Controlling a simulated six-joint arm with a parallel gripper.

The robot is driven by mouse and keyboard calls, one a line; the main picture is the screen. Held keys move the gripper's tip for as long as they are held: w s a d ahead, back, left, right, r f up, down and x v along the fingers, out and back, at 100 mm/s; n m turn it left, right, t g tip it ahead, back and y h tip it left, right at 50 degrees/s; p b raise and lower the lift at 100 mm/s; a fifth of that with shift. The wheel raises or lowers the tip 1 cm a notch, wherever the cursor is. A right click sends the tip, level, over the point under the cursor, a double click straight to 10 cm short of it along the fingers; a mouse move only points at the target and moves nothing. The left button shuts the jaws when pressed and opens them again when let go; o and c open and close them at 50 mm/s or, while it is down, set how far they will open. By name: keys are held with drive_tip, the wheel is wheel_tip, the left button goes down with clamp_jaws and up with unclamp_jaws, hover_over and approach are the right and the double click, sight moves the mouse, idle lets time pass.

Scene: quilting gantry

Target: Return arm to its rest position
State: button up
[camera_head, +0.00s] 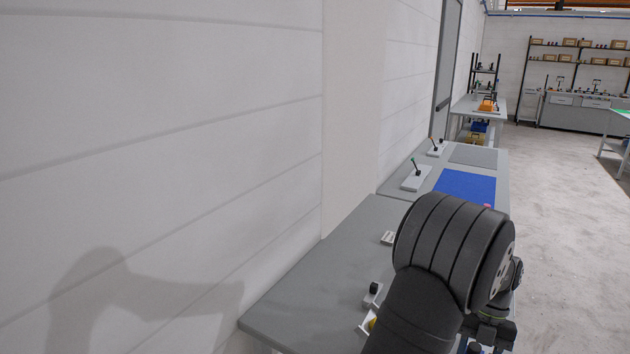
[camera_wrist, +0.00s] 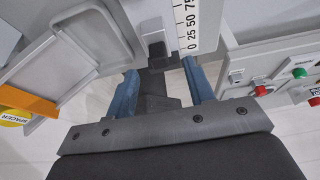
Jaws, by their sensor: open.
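My gripper (camera_wrist: 162,85) shows in the wrist view with its two blue fingers apart and nothing visibly clamped. A small dark block (camera_wrist: 157,49) sits between and beyond the fingertips, next to a white scale (camera_wrist: 187,25) marked 0, 25, 50, 75. I cannot tell whether the fingers touch it.
The near grey table (camera_head: 325,270) runs along a white wall (camera_head: 200,130). Beyond it a second table holds a blue mat (camera_head: 465,186). A panel with red and green buttons (camera_wrist: 280,83) and a tray with an orange edge (camera_wrist: 28,100) flank my gripper.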

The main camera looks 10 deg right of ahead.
drive_tip(key=x, duration=0.5)
drive_tip(key=shift+s+f, duration=0.1)
drive_tip(key=shift+f, duration=0.1)
drive_tip(key=shift+a+r, duration=0.1)
drive_tip(key=shift+r, duration=1.7)
drive_tip(key=shift+f, duration=0.1)
